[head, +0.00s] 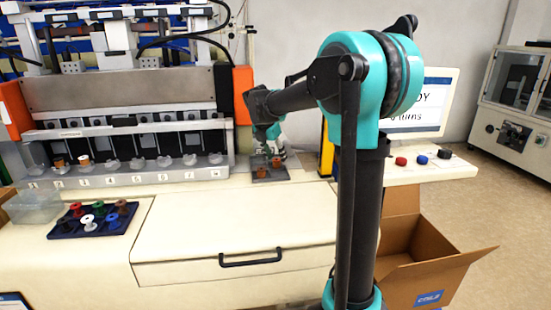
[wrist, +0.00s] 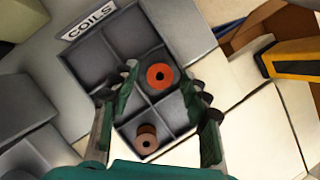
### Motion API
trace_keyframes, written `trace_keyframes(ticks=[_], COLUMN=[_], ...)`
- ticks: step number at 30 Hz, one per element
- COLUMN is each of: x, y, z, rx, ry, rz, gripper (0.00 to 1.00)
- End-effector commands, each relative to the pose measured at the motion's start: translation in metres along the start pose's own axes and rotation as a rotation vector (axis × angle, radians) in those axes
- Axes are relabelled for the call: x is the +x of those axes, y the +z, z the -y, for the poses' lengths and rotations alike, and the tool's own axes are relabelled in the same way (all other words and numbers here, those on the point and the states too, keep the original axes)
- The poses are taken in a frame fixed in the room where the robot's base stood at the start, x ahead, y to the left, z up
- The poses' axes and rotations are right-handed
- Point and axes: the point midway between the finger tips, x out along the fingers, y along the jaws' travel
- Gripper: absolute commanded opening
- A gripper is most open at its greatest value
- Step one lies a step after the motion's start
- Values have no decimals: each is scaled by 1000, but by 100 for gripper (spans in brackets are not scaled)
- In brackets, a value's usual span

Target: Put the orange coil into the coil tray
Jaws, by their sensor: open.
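The grey coil tray (wrist: 88,62), labelled COILS, has several square compartments. The orange coil (wrist: 160,77) stands upright in a compartment at its right side in the wrist view, with its dark centre hole facing up. A brown coil (wrist: 147,140) sits in a lower compartment. My gripper (wrist: 163,76) is open over the tray, with one finger on each side of the orange coil in the picture and a gap to both. In the head view my gripper (head: 272,151) is just above the tray (head: 284,175), partly covering the view of the coils.
A machine with a row of numbered bowls (head: 137,163) stands left of the tray. A dark blue tray (head: 65,231) of coloured spools and a clear bin (head: 35,206) are at the front left. An open cardboard box (head: 420,277) is at the right. The counter's front (head: 215,225) is clear.

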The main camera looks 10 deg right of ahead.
Motion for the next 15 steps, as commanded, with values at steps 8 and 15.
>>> trace_keyframes(ticks=[8, 15], x=[-51, -95], y=[-1, -1], z=[0, 0], rx=[-3, -2], ry=[1, 1], rz=[0, 1], gripper=[46, 46])
